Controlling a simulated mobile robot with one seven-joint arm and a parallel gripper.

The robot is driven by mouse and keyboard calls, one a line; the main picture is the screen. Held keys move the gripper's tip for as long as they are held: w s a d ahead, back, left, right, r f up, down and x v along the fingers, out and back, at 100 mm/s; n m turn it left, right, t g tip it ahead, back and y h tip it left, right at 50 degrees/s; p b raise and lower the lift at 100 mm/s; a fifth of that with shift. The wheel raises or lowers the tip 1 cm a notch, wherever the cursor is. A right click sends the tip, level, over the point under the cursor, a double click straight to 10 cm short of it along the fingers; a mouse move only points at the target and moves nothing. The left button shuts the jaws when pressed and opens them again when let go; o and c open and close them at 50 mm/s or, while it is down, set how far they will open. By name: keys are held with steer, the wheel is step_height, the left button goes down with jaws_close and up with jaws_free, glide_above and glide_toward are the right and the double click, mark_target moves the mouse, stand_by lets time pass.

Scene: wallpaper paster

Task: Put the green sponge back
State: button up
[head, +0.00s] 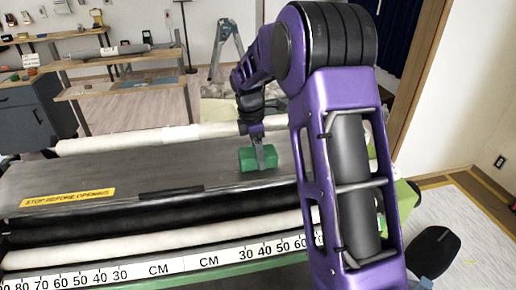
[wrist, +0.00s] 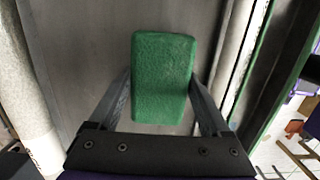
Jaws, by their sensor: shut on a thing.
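The green sponge (head: 247,158) is a small block over the grey top cover of the wallpaper paster (head: 130,172). My gripper (head: 260,157) points down at it and is shut on it. In the wrist view the green sponge (wrist: 162,78) sits between the two fingers of my gripper (wrist: 160,95), one at each long side. In the head view the sponge is at or just above the cover; I cannot tell whether it touches.
A yellow warning label (head: 68,198) is on the cover's left part. White rolls lie along the machine's front and back. A wooden shelf unit (head: 120,82) with tools stands behind. A dark object (head: 433,252) lies at lower right. The cover's left part is clear.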

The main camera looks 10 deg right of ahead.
steer(key=shift+f, duration=0.3)
steer(key=o, duration=1.2)
steer(key=shift+b, duration=0.55)
